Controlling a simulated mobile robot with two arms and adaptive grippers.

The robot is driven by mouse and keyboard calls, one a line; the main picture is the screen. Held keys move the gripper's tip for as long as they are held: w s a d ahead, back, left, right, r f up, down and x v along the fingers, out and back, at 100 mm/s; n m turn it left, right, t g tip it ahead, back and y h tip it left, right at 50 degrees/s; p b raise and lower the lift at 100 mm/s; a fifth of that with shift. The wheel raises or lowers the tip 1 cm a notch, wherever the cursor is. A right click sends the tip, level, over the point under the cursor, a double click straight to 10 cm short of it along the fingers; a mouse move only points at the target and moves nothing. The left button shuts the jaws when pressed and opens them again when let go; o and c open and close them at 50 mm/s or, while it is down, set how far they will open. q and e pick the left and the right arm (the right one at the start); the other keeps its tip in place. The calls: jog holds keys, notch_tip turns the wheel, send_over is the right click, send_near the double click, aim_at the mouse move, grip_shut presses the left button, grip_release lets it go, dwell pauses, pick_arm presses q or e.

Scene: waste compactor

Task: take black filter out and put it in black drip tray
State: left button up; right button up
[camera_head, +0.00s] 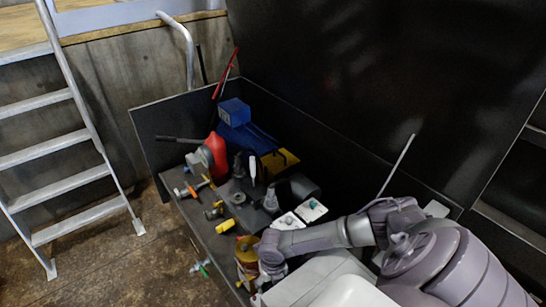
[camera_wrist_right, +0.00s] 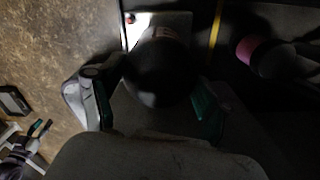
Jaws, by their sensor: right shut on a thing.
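My right gripper (camera_head: 268,268) is at the front edge of the dark workbench, close beside a yellow and red can. In the right wrist view, its green-padded fingers (camera_wrist_right: 152,98) are shut on a dark, round-ended object, which looks like the black filter (camera_wrist_right: 160,73). In the head view I cannot make out the filter at the gripper. I cannot clearly pick out the black drip tray among the dark things on the bench.
The workbench (camera_head: 215,243) is crowded. A red container (camera_head: 216,155), a blue box (camera_head: 235,112), a dark rounded part (camera_head: 302,187) and small tools stand on it. The yellow and red can (camera_head: 246,254) is near my gripper.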

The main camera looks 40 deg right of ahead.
jog(key=shift+w, duration=0.1)
jog(key=o, duration=1.2)
jog(key=shift+o, duration=0.2)
